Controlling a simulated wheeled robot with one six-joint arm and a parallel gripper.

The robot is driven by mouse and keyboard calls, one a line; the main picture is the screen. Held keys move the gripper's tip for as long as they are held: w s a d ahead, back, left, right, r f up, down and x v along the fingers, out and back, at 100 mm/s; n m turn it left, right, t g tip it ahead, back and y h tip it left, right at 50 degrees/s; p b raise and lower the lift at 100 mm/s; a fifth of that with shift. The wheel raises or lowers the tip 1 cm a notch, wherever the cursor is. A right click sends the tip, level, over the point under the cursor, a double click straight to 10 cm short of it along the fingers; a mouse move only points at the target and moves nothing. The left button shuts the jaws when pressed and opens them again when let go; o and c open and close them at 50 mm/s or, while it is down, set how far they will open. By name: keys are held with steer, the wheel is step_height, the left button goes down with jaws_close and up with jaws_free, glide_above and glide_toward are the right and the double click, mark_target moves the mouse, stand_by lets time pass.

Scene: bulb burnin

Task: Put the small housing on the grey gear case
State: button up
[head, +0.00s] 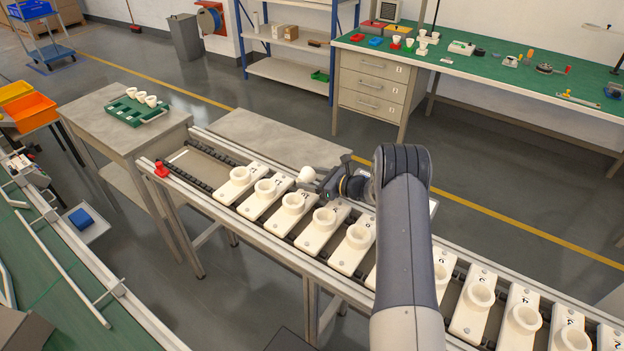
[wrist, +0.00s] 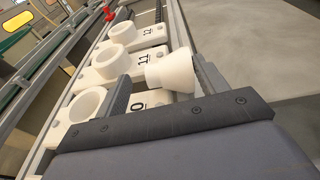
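My gripper (head: 322,181) is over the far side of the conveyor row. It seems shut on a small white cup-shaped piece (head: 307,174), held above the plates; a small gap may show at the left finger. In the wrist view the piece (wrist: 172,72) lies tilted between my fingers, its wide end by the right finger. It may be the small housing, but I cannot tell. I see nothing that is clearly a grey gear case. White plates with round cups stand in a row; a numbered plate (wrist: 150,100) shows behind the piece.
The conveyor rail (head: 230,225) runs across the view, with a red knob (head: 161,169) at its far end. A green tray (head: 137,112) with white cups is on a side table at left. A green bench (head: 480,72) with tools stands behind. A grey slab (head: 280,138) is bare.

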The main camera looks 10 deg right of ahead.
steer(key=shift+r, duration=0.15)
steer(key=shift+r+p, duration=0.55)
steer(key=shift+p, duration=0.4)
steer(key=v, duration=1.2)
steer(key=shift+f, duration=0.25)
steer(key=shift+a, duration=0.15)
steer(key=x, duration=1)
steer(key=shift+b, duration=0.3)
